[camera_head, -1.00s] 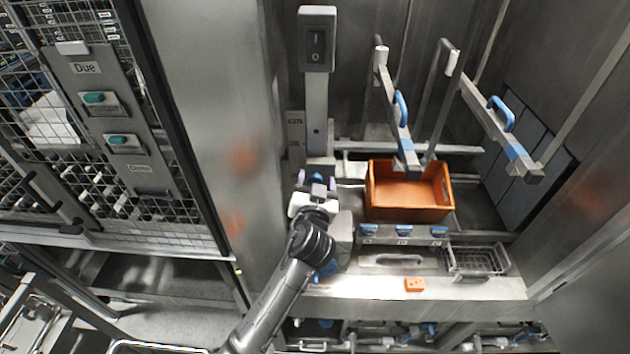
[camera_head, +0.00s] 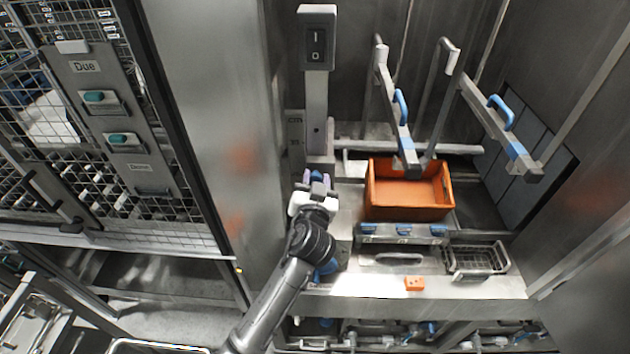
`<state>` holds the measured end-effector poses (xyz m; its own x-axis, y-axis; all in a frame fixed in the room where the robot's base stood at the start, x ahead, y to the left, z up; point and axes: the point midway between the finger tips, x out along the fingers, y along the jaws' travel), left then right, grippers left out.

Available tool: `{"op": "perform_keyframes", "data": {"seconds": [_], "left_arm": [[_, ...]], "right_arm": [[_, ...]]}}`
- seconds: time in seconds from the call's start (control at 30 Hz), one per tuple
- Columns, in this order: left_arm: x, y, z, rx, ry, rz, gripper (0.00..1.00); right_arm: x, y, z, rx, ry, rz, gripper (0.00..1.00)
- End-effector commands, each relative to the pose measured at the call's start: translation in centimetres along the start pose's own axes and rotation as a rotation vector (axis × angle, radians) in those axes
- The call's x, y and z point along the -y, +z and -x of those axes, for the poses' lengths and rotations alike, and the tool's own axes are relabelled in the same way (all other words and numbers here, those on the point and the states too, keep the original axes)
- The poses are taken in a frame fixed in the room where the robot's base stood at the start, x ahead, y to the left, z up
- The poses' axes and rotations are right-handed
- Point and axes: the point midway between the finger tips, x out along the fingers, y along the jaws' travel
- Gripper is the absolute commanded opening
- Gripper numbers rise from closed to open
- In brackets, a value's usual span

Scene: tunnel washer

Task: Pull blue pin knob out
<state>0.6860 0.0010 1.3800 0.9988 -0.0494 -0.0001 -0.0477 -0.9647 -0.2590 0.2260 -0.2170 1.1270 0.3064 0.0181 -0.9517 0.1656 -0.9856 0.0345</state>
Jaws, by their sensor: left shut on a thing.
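The blue pin knob (camera_head: 317,176) shows as a small blue piece between the fingers of my left gripper (camera_head: 316,181). The gripper is shut on it, in front of the foot of the grey post (camera_head: 317,118) that carries the black switch box. My white gripper body hides most of what lies beneath the knob. I cannot tell how far the pin sits out of its seat. My right gripper is not in view.
An orange bin (camera_head: 408,210) stands right of my gripper. Blue-handled arms (camera_head: 402,108) reach over it. A row of blue clips (camera_head: 404,230), a wire basket (camera_head: 476,260) and a small orange block (camera_head: 414,284) are in front. A metal wall stands left.

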Motion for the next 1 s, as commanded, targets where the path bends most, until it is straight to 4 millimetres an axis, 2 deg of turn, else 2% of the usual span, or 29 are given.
{"op": "perform_keyframes", "data": {"seconds": [0.13, 0.33, 0.57, 0.6, 0.83, 1.0], "left_arm": [[-0.1, 0.0, 0.4, 0.001, 0.001, 0.002, 0.00], [0.0, 0.0, 2.2, 0.000, 0.001, 0.003, 0.00], [0.0, -0.1, 2.3, -0.001, 0.001, 0.000, 0.00], [0.0, -0.1, 2.3, -0.002, 0.001, 0.000, 0.37], [0.0, 0.0, 2.2, -0.001, 0.000, 0.000, 0.59], [0.0, 0.0, 2.2, 0.000, 0.000, 0.000, 0.60]], "right_arm": [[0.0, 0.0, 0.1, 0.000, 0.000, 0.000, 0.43], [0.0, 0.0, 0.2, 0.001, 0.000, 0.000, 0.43], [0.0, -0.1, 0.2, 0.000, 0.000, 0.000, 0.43], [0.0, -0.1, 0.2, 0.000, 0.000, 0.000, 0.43], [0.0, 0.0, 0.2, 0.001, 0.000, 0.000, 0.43], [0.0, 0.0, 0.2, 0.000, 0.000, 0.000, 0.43]]}}
